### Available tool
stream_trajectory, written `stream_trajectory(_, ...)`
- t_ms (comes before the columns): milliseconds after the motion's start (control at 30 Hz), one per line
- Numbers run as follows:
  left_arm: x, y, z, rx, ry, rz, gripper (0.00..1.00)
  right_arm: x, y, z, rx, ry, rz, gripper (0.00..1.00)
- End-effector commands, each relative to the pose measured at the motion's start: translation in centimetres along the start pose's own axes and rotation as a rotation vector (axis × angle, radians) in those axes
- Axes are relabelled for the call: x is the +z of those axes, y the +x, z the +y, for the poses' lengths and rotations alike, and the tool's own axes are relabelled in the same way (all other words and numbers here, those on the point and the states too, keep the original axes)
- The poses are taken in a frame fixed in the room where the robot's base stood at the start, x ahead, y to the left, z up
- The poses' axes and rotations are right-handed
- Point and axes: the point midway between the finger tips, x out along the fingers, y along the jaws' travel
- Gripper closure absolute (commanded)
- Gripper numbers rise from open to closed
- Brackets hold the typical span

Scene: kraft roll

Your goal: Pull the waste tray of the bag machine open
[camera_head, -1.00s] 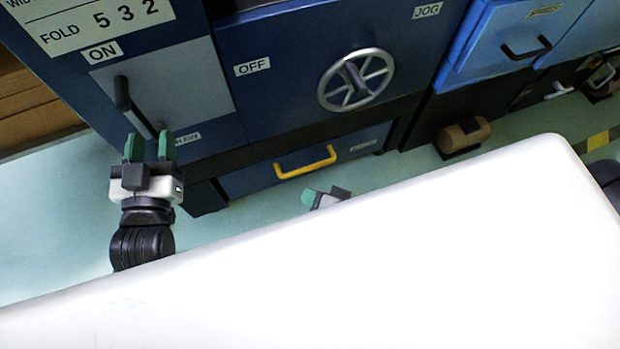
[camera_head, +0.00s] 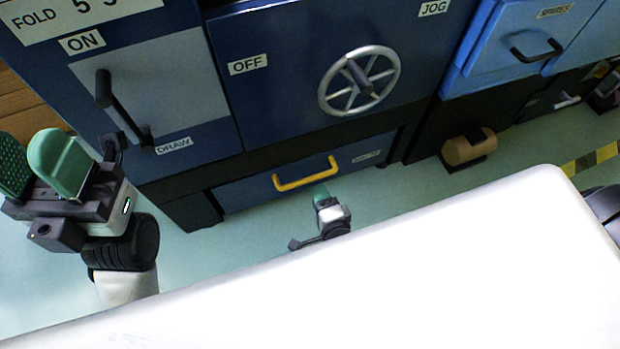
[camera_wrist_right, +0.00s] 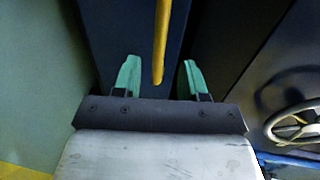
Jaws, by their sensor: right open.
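The bag machine's waste tray (camera_head: 240,192) is a low dark blue front under the machine, with a yellow bar handle (camera_head: 308,179). It looks shut. My right gripper (camera_head: 322,190) is just in front of the handle, partly hidden by its own wrist. In the right wrist view the yellow handle (camera_wrist_right: 161,40) runs upright in the gap between the open green fingers (camera_wrist_right: 160,75). Neither finger visibly touches it. My left gripper (camera_head: 28,148) is at the left edge, fingers apart and empty, away from the tray.
Above the tray are a handwheel (camera_head: 359,81) and a grey panel with a black lever (camera_head: 120,105). A blue drawer unit (camera_head: 515,40) and a brown roll (camera_head: 468,148) are at right. A white surface (camera_head: 400,280) fills the foreground. Green floor is clear before the tray.

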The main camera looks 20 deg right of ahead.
Motion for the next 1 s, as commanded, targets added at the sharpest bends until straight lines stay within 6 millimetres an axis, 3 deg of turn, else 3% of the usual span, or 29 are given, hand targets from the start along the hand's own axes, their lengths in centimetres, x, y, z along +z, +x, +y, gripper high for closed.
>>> stream_trajectory(100,0.2,0.0,0.0,0.011,0.004,0.027,0.57,0.0,2.6,0.3,-0.002,0.0,0.0,0.58)
stream_trajectory(300,0.4,0.7,0.0,0.025,0.008,0.059,0.57,0.0,5.7,0.2,-0.001,-0.001,0.0,0.58)
stream_trajectory(500,0.4,1.1,0.0,0.031,0.01,0.072,0.57,0.1,7.0,0.1,0.001,-0.002,-0.002,0.58)
stream_trajectory(767,0.4,1.2,0.0,0.032,0.011,0.073,0.57,0.1,7.0,0.0,0.002,-0.003,-0.002,0.58)
stream_trajectory(1000,0.4,1.2,0.0,0.032,0.01,0.073,0.57,0.1,7.0,0.0,0.002,-0.003,-0.002,0.93)
